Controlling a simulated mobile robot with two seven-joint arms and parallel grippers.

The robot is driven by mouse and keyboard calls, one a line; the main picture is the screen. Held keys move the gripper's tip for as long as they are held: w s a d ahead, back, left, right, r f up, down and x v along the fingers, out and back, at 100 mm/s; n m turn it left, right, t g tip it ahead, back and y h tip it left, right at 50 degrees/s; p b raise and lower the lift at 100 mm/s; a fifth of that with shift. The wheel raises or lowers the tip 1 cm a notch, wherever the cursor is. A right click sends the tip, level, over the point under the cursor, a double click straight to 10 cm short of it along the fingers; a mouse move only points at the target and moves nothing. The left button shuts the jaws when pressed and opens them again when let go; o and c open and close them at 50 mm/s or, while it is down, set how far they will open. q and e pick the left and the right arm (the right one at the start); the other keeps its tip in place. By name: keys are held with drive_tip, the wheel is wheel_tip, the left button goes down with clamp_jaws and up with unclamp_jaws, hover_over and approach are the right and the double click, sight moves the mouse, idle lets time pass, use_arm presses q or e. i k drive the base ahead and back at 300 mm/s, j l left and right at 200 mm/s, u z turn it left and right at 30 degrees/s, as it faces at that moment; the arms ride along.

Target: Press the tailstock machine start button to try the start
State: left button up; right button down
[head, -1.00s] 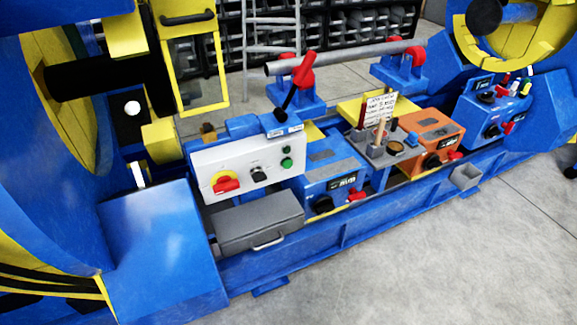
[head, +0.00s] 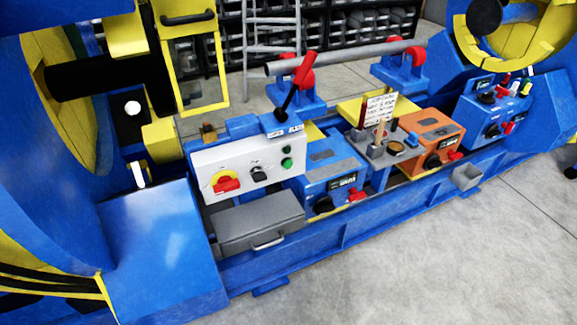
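A light grey control panel (head: 235,160) stands at the left-centre on the blue machine bed. It carries a green button (head: 287,163), a small dark button above it, a black knob (head: 259,173) and a red rotary switch on a yellow plate (head: 226,182). A blue control box (head: 334,183) with a black knob and a red handle sits to its right. Another blue box (head: 490,112) with several small controls is at the far right, below the yellow-rimmed ring. Labels are too small to read, so I cannot tell which button is the tailstock start. Neither gripper is in view.
A grey lidded box (head: 258,222) sits below the panel. A red-handled lever (head: 297,85) rises behind it. An orange box (head: 432,138) and a grey tool holder with a written card (head: 380,106) stand further right. Grey floor (head: 430,260) in front is clear.

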sight(287, 163)
drive_tip(key=i+j+u, duration=0.15)
drive_tip(key=u, duration=0.2)
drive_tip(key=i+j+u, duration=0.2)
drive_tip(key=u, duration=0.15)
